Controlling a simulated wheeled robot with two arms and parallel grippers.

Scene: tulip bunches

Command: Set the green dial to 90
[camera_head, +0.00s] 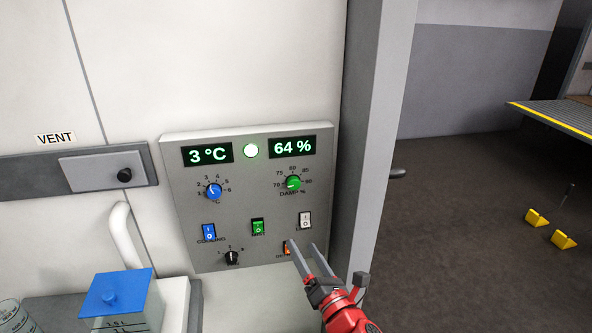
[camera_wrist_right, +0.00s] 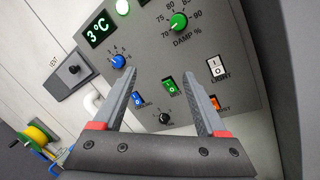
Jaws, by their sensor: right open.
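The green dial (camera_head: 293,183), labelled DAMP %, sits at the upper right of the grey control panel (camera_head: 180,160). It also shows at the top of the right wrist view (camera_wrist_right: 178,22). Its scale runs from about 70 to 90, and its pointer seems turned to the low, left side. The display (camera_head: 293,147) above it reads 64 %. My right gripper (camera_head: 306,246) is open and empty, below the dial near the panel's lower right. In the wrist view its fingers (camera_wrist_right: 162,78) stand apart below the dial, not touching it. My left gripper is not in view.
A blue dial (camera_head: 214,191) sits left of the green one, under a 3 °C display (camera_head: 208,154). Rocker switches, including a green (camera_head: 258,227) and a white one (camera_head: 305,220), and a black knob (camera_head: 232,257) lie below. A grey post (camera_head: 372,150) stands right of the panel.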

